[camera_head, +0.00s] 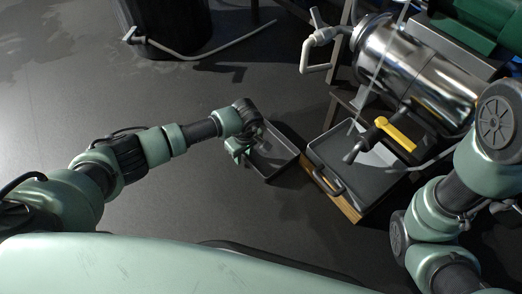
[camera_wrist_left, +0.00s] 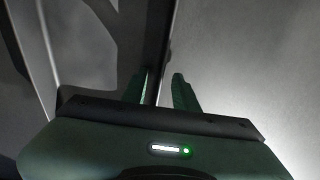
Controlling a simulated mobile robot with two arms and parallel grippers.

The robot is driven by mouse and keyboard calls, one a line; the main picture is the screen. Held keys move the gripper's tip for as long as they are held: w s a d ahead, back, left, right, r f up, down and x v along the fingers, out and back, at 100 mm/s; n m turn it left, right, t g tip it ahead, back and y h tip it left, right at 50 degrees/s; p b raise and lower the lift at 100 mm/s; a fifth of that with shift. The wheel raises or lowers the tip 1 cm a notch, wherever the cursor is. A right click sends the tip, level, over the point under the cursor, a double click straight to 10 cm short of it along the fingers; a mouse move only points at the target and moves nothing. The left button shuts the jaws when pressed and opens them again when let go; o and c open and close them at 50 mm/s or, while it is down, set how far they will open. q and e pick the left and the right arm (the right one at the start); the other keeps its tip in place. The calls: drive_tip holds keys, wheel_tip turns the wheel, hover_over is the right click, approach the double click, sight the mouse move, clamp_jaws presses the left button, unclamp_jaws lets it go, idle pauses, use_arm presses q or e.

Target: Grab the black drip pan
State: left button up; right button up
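A black drip pan (camera_head: 277,158), a shallow rectangular tray, sits low in the middle of the head view. My left gripper (camera_head: 238,150) is at its left edge. In the left wrist view the two green fingers of my left gripper (camera_wrist_left: 160,88) stand apart. The pan's dark wall (camera_wrist_left: 155,50) runs down between them. A narrow gap seems to show between the wall and the right finger, so the gripper looks open around the rim. My right arm shows at the right, but its gripper is out of view.
A larger dark tray with a handle (camera_head: 365,180) rests on a wooden block (camera_head: 343,204) just right of the pan. A shiny metal tank (camera_head: 415,75) and a yellow lever (camera_head: 396,134) are above it. A black drum (camera_head: 165,25) stands at the back. Floor at left is clear.

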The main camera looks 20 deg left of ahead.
use_arm(q)
drive_tip(key=shift+r, duration=0.1)
clamp_jaws()
idle(1.2)
